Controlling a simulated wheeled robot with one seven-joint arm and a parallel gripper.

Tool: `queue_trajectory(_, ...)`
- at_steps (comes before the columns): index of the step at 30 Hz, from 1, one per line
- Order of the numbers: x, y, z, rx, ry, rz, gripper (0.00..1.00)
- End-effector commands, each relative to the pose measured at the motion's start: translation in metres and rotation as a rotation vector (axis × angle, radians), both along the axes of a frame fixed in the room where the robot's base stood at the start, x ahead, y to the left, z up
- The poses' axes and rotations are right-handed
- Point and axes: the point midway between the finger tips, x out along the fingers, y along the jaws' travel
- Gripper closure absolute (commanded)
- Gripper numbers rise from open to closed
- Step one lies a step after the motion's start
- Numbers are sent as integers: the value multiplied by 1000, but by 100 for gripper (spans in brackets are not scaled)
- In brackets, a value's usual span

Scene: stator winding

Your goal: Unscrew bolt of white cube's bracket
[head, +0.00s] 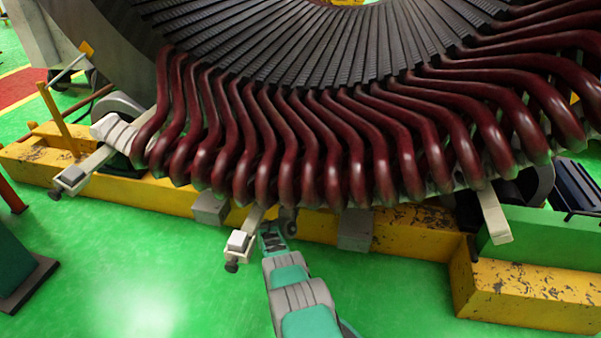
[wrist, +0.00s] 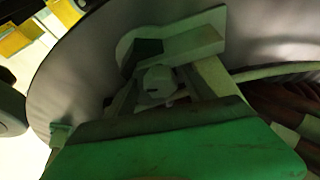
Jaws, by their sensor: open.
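A white cube (head: 238,241) sits on the outer end of a pale bracket (head: 254,217) that sticks out from under the dark red coils. A dark bolt (head: 231,266) hangs below the cube. My gripper (head: 272,236) is just right of the cube, under the coil ends, and its fingertips are too small to make out there. In the wrist view my gripper (wrist: 158,102) is open, with a pale hexagonal piece (wrist: 158,83) in line with the gap between its fingers. I cannot tell whether they touch it or which part it is.
The stator's red coils (head: 330,145) hang close above my gripper. A worn yellow beam (head: 420,238) with grey blocks (head: 355,230) runs behind it. Other brackets stick out at left (head: 70,178) and right (head: 493,215). The green floor (head: 150,275) at front left is clear.

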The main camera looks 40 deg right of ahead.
Motion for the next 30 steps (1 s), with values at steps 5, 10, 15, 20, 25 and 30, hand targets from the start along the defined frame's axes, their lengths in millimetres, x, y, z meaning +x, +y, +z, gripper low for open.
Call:
queue_trajectory(5, 0, 1, 1, 0, -1, 1, 40)
queue_trajectory(10, 0, 1, 1, 0, -1, 1, 54)
queue_trajectory(15, 1, 1, 1, 0, -1, 1, 68)
queue_trajectory(20, 1, 1, 1, 0, 0, 2, 81)
queue_trajectory(25, 0, 1, 1, 0, 0, 2, 95)
queue_trajectory(30, 0, 1, 1, -7, 9, 2, 100)
